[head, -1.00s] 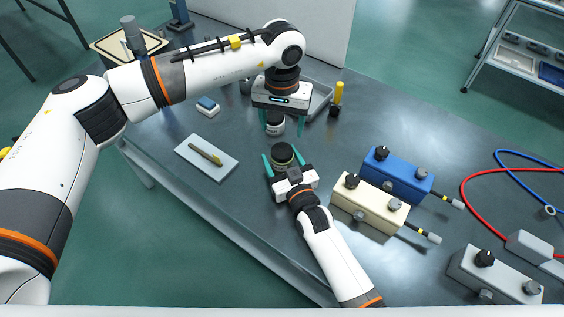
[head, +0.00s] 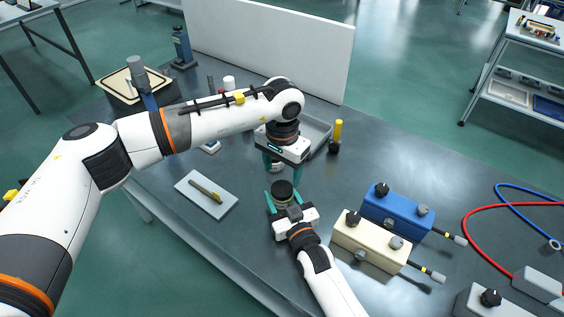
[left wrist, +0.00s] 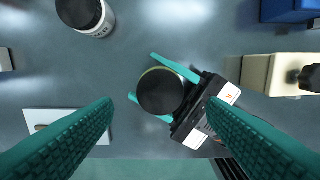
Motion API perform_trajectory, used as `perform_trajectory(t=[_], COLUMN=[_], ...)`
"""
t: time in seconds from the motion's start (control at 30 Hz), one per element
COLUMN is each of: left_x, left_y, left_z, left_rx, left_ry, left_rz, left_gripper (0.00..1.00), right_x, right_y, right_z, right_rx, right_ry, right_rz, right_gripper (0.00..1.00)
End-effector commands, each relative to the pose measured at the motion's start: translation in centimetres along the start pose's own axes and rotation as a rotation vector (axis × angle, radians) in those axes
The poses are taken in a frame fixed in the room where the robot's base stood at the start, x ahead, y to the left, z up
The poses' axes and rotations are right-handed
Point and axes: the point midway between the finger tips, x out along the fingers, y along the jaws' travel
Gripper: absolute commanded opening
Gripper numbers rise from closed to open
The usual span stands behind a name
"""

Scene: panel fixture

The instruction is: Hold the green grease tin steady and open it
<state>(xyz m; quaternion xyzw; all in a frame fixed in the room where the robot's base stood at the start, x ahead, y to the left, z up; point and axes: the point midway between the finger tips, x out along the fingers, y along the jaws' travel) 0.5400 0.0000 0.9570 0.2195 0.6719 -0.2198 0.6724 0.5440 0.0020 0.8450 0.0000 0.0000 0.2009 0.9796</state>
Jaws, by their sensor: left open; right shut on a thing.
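The grease tin (head: 282,188) stands on the bench with a black lid on top. In the left wrist view the tin (left wrist: 160,92) shows a thin yellow-green edge beside its lid. My right gripper (head: 282,193) is shut on the tin, with one teal finger on each side of the body. My left gripper (head: 279,168) points down just behind the tin, open and empty. In the left wrist view its fingers (left wrist: 159,106) are wide apart, with the lid beyond and between them.
A white jar with a dark lid (left wrist: 95,25) stands close behind the tin. A pad with a pen (head: 190,184) lies left. A cream box (head: 366,243) and a blue box (head: 400,213) stand right. A grey tray (head: 318,135) and a yellow-handled tool (head: 337,133) are behind.

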Motion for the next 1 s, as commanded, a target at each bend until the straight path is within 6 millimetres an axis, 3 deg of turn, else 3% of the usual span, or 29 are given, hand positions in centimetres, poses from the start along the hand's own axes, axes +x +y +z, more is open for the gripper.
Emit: perform_trajectory(t=[0.3,0.7,1.0], left_x=[4.5,5.4,5.4], left_y=[0.0,0.0,0.0], left_z=[0.0,0.0,0.0], left_rx=[-0.004,-0.003,-0.003], left_ry=[0.002,0.001,0.001], left_rz=[-0.001,0.000,0.000], left_gripper=[0.66,0.66,0.21], right_x=[0.0,0.0,0.0], right_y=[0.0,0.0,0.0], right_z=[0.0,0.0,0.0], right_rx=[0.000,0.000,0.000], right_ry=[0.001,0.001,0.001], right_rz=[0.000,0.000,0.000], right_gripper=[0.00,0.00,0.00])
